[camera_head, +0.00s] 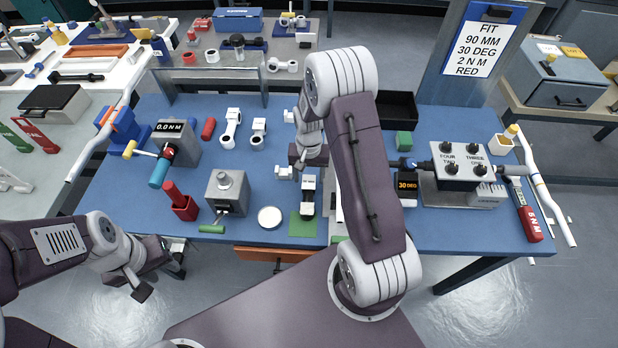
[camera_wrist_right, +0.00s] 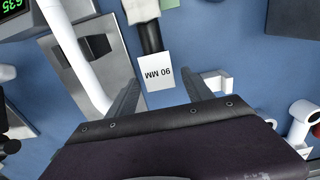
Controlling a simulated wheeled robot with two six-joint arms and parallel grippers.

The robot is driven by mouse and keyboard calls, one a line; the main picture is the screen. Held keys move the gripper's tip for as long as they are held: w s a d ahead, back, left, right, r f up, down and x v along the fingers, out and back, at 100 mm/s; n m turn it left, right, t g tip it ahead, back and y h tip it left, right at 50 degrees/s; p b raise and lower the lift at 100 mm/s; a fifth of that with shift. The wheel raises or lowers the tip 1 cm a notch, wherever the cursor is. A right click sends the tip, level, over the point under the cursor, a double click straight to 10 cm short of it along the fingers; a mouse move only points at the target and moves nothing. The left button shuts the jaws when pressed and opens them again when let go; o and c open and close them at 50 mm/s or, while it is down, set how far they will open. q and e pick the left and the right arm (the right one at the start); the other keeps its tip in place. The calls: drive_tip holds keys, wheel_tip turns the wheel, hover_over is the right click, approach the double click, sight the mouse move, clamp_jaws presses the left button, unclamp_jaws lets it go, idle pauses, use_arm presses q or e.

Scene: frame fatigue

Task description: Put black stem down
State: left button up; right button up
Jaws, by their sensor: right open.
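The black stem (camera_head: 308,206), with a pale end, stands or lies at the green pad (camera_head: 303,227) near the table's front edge. In the right wrist view its black shaft (camera_wrist_right: 152,38) runs to a white "90 MM" label (camera_wrist_right: 155,72). My right gripper (camera_head: 306,166) is just behind the stem in the head view. Its fingers (camera_wrist_right: 160,88) are apart, with the label in line between them and no visible grip. Whether the stem touches the pad fully is unclear. My left gripper (camera_head: 160,279) is open and empty off the table's front left edge.
A grey block with a post (camera_head: 227,190) and a round white disc (camera_head: 270,217) are left of the pad. White fittings (camera_head: 231,128) stand behind. A black tray (camera_head: 397,108) and green block (camera_head: 403,139) are right. My right arm hides the table's middle.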

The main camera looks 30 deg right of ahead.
wheel_tip(320, 180, up, 11)
drive_tip(key=s+a+n+t, duration=0.1)
drive_tip(key=s+a+n, duration=0.5)
drive_tip(key=s, duration=0.7)
drive_tip(key=shift+a, duration=0.95)
drive_tip(key=shift+s, duration=0.15)
